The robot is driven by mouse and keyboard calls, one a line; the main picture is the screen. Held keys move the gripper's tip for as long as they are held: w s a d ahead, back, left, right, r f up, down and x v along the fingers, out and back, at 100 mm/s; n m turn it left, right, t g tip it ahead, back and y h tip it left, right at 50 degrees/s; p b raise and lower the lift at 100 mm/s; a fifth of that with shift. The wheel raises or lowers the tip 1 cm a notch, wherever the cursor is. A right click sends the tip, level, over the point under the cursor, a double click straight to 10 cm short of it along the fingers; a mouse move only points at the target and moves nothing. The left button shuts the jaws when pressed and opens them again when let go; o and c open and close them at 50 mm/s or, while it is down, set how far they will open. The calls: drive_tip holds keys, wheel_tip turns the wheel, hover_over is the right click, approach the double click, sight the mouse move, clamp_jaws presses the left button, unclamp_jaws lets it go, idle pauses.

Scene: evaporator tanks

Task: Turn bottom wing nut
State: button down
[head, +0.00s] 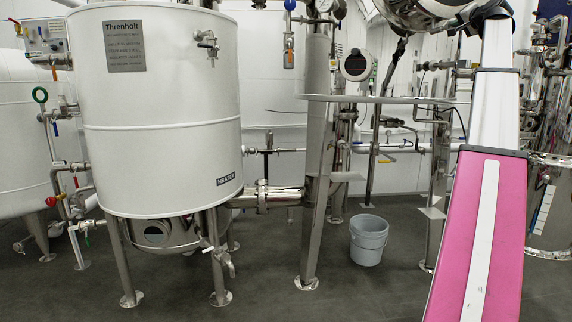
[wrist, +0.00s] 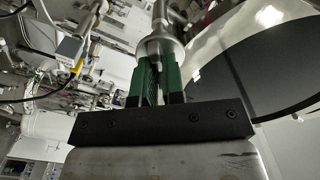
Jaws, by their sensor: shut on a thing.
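My gripper (wrist: 159,72) shows in the wrist view, with two green fingers on a black bar. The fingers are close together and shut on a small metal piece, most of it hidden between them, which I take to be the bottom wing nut. A round silver fitting (wrist: 160,46) with a rod above it sits right at the fingertips. In the head view, my arm runs up the right side and out of the top edge, and neither my gripper nor the wing nut can be made out there.
A large white tank (head: 160,120) stands on legs at the left in the head view. A metal post (head: 317,150) and a grey bucket (head: 368,240) are near the middle, with pipework behind. The dark floor in front is clear. A yellow-tipped cable (wrist: 76,68) is left of my fingers.

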drive_tip(key=shift+n, duration=1.1)
drive_tip(key=shift+n, duration=1.1)
drive_tip(key=shift+n, duration=0.7)
drive_tip(key=c, duration=1.1)
unclamp_jaws()
drive_tip(key=shift+c, duration=0.2)
drive_tip(key=shift+s, duration=0.15)
